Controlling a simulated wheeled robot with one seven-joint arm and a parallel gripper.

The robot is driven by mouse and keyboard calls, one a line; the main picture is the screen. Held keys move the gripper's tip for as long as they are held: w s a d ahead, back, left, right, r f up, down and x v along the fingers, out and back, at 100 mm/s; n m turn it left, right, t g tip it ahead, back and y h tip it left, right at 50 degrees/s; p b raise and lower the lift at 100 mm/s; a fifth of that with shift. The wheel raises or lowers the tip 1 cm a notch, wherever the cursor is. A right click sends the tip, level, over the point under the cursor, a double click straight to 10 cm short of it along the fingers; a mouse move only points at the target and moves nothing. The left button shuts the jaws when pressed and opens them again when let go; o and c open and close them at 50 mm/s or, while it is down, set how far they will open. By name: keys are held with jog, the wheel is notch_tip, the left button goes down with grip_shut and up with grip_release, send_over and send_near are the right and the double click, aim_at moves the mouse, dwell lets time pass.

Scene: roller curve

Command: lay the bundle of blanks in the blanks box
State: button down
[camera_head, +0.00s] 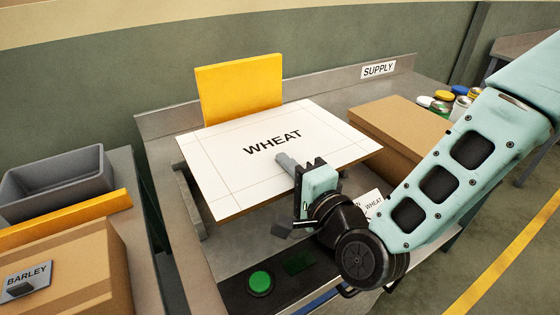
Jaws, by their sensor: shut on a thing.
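The bundle of blanks (225,155) is a flat sheet-like stack, white on top and printed WHEAT, with a thin brown edge. It lies or hovers over a grey frame in front of a yellow upright plate (238,91); I cannot tell whether it touches the frame. My gripper (290,166) is shut on the bundle's front edge, right of its middle.
A brown carton (400,135) stands to the right, near several cans (460,103). A SUPPLY sign (378,70) is on the back ledge. A green button (260,283) sits in front.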

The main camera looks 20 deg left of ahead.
jog(key=shift+w+a, duration=0.1)
jog(key=shift+a, duration=0.1)
jog(key=shift+f, duration=0.2)
notch_tip(320, 180, down, 10)
jog(key=b, duration=0.8)
jog(key=shift+r, duration=0.2)
jog(key=shift+f+b, duration=0.1)
jog(key=shift+b, duration=0.2)
dwell(0.8)
jog(key=c, duration=0.8)
grip_release()
jog(key=shift+c, duration=0.2)
jog(key=shift+r+p, duration=3.25)
jog(key=shift+r, duration=1.4)
